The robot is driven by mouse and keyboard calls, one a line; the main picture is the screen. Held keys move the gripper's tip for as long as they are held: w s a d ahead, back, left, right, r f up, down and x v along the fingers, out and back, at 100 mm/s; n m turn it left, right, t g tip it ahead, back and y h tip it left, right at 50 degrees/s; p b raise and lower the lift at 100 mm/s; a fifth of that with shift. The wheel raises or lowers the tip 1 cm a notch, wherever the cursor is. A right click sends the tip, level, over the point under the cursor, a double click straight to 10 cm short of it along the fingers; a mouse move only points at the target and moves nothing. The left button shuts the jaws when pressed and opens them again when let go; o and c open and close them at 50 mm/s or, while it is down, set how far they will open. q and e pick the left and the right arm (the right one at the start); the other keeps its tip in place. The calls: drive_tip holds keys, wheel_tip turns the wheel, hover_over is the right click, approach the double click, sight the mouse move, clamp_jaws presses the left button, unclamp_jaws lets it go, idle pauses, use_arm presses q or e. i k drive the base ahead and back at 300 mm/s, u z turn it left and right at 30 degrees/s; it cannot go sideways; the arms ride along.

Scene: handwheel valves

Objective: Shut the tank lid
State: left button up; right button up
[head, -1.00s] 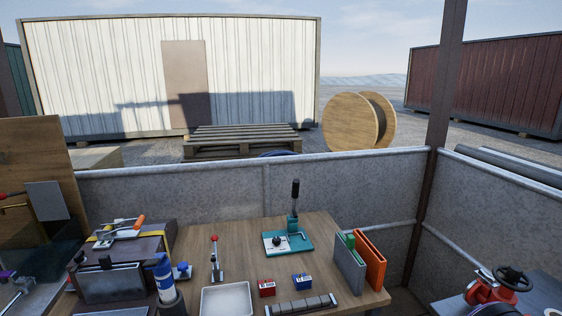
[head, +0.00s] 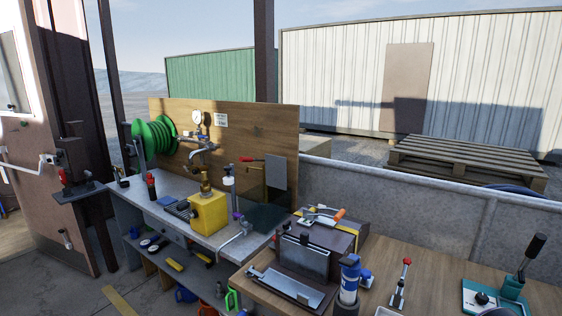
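A dark, box-like tank (head: 266,219) appears to stand at the right end of the grey bench, in front of the wooden backboard. A flat grey plate (head: 276,172), which looks like its lid, stands upright above it. A red-tipped handle (head: 249,158) sticks out to the left near the plate's top. The hinge and the inside of the tank are too small to make out. Neither of my grippers is in view.
A yellow block with a brass valve (head: 208,211) stands left of the tank on the grey bench (head: 150,207). A wooden bench (head: 425,264) with a blue bottle (head: 349,280) and a lever press (head: 510,285) is at right. A green hose reel (head: 154,138) is at left.

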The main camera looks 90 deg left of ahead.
sight(275, 166)
drive_tip(key=u, duration=2.75)
